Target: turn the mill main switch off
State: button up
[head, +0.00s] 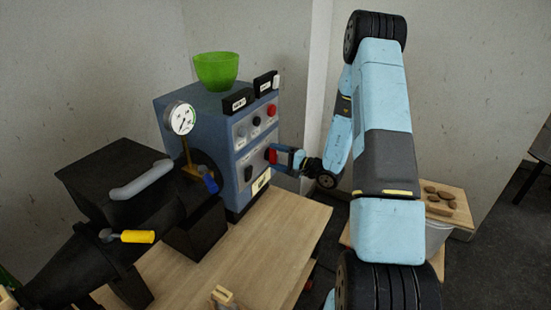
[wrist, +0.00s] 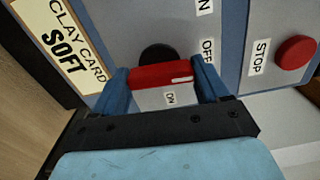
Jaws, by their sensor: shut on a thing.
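The main switch shows as a red handle (wrist: 160,75) on a black round base (wrist: 157,54) in the wrist view. A white mark lies on the right end of the handle. My gripper (wrist: 161,85) is shut on the red handle, with one blue finger at each end. In the head view, the red handle (head: 272,156) is on the right part of the mill's panel, with my gripper (head: 279,158) at it.
The grey-blue mill cabinet (head: 248,165) carries a green bowl (head: 216,70) on top. A red STOP button (wrist: 296,52) is right of the switch in the wrist view. A card reading CLAY CARD SOFT (wrist: 66,42) is at left. The wooden table top (head: 262,255) is mostly clear in front.

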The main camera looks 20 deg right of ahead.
jog(key=shift+s+a+f+n, duration=0.3)
jog(key=shift+n, duration=0.3)
jog(key=o, duration=0.8)
jog(key=shift+o, duration=1.3)
jog(key=shift+r, duration=0.1)
jog(key=shift+d, duration=0.1)
jog(key=shift+w, duration=0.1)
jog(key=shift+s+d+r, duration=0.1)
jog(key=shift+s+d, duration=0.15)
jog(key=shift+d, duration=0.15)
jog(key=v, duration=1.3)
jog(key=shift+a, duration=0.15)
